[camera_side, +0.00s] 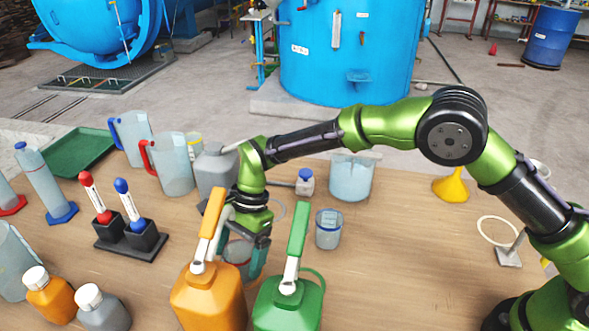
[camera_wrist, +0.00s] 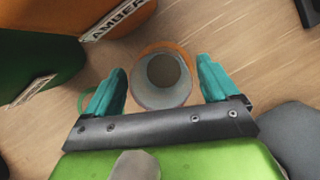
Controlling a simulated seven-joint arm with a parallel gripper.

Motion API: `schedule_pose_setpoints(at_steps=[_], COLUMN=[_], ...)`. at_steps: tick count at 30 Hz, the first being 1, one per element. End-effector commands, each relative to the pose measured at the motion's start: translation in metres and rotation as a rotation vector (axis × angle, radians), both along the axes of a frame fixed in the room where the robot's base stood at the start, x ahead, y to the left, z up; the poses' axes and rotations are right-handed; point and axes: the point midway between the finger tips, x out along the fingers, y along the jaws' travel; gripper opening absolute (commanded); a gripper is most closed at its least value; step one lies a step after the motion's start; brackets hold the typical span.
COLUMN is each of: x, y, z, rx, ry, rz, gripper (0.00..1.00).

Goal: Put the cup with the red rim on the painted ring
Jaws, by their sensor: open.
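The cup with the red rim (camera_side: 237,252) stands on the table behind the orange jug, partly hidden by the jug and my gripper (camera_side: 252,262). In the wrist view the cup (camera_wrist: 162,80) shows from above between the two teal fingers of my gripper (camera_wrist: 161,88). The fingers are open, with a gap visible on each side of the cup.
An orange jug (camera_side: 207,298) and a green jug (camera_side: 288,304) stand close in front of my gripper. A cup with a blue rim (camera_side: 329,230) is to its right. A grey jug (camera_side: 213,172) and larger pitchers are behind. The table's right-middle is clear around (camera_side: 410,245).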

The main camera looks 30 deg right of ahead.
Motion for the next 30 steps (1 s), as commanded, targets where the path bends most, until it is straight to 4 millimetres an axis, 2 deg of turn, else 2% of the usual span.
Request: schedule_pose_setpoints(at_steps=[3, 15, 23, 26, 29, 30], x=[0.003, 0.037, 0.047, 0.047, 0.041, 0.037], y=[-0.006, -0.088, -0.114, -0.124, -0.141, -0.151], z=[0.014, 0.011, 0.013, 0.029, 0.063, 0.080], rx=[0.001, 0.000, 0.001, 0.007, 0.015, 0.017], ry=[-0.003, 0.000, -0.005, -0.037, -0.112, -0.153], rz=[-0.002, -0.004, 0.001, 0.016, 0.054, 0.075], gripper=[0.88, 0.88, 0.88, 0.88, 0.88, 0.88])
